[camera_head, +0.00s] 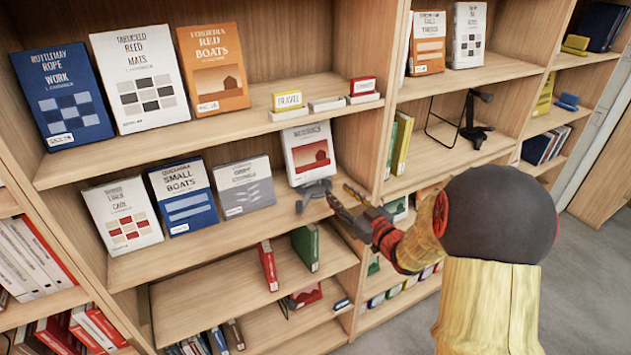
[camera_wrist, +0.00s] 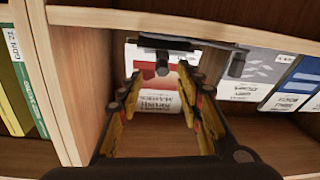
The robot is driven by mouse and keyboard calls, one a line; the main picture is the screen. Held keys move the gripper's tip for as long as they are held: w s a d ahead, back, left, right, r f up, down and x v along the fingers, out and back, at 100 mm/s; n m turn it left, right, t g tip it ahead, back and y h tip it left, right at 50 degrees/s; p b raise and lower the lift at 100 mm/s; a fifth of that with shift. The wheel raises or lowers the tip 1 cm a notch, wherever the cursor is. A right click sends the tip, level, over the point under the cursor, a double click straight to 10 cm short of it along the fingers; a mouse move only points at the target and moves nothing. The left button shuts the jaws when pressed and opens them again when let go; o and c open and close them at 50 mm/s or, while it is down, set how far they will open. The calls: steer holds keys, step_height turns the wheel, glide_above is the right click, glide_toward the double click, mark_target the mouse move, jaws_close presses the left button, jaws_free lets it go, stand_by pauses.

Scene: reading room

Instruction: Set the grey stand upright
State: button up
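The grey stand (camera_head: 314,190) is on the middle shelf, at the front of a white book with a red picture (camera_head: 309,153). It appears to lie tipped over, with its parts spread low; its exact pose is hard to tell. In the wrist view the stand (camera_wrist: 195,43) is a dark grey bar with short prongs, across the view just beyond the fingertips. My gripper (camera_head: 342,198) is at the shelf's right end, just right of the stand.
A wooden upright (camera_head: 375,130) closes the bay on the right, close to my gripper. Books (camera_head: 184,197) stand to the left on the same shelf, with a shelf above. A black stand (camera_head: 474,125) is in the right bay. Grey floor (camera_head: 590,270) is clear at right.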

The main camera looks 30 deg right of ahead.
mark_target(329, 185)
steer(key=shift+w+a, duration=0.15)
steer(key=shift+a, duration=0.05)
steer(key=w, duration=0.4)
steer(key=w+b, duration=0.1)
steer(key=w, duration=0.2)
steer(key=shift+w+a, duration=0.1)
steer(key=shift+a, duration=0.25)
steer(key=shift+c, duration=1)
steer(key=c, duration=0.7)
jaws_close()
